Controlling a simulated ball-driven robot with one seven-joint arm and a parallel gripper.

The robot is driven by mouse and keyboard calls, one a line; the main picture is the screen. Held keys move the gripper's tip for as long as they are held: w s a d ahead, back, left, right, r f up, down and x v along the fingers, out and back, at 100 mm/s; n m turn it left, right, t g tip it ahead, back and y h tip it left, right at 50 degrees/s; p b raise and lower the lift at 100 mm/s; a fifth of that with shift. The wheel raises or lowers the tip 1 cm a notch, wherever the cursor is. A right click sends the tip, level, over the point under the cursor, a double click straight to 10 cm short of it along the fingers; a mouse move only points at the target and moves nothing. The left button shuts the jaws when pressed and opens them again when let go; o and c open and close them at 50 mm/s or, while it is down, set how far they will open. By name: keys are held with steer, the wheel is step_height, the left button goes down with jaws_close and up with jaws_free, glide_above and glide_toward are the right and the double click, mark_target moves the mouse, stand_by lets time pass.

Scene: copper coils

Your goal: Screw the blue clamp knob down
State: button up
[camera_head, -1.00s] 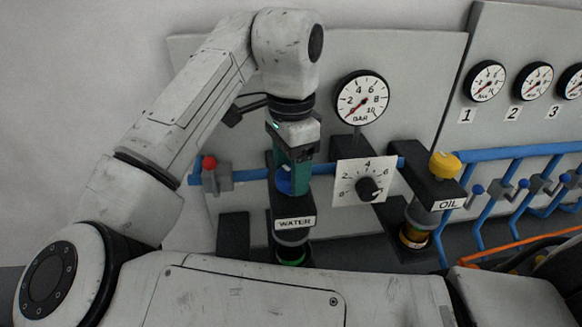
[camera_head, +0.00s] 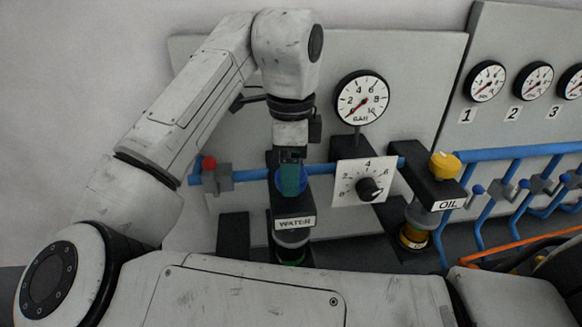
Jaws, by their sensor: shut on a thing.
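The blue clamp knob (camera_head: 277,184) sits on top of the black bracket labelled WATER (camera_head: 294,222), left of centre in the head view. My gripper (camera_head: 292,182) points down over the knob and is shut on it. Its teal finger covers the middle of the knob, and blue shows on both sides. Below the bracket is a container with a dark green bottom (camera_head: 291,250), partly hidden by my arm.
A blue pipe with a red-knobbed valve (camera_head: 209,164) runs behind my gripper. A dial plate (camera_head: 365,183) and the BAR gauge (camera_head: 361,97) are close on the right. The OIL bracket with a yellow knob (camera_head: 445,165) stands further right.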

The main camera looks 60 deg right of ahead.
steer(key=o, duration=1)
steer(key=shift+o, duration=0.2)
step_height(320, 180, up, 11)
steer(key=b, duration=0.1)
steer(key=shift+f, duration=0.1)
stand_by(0.4)
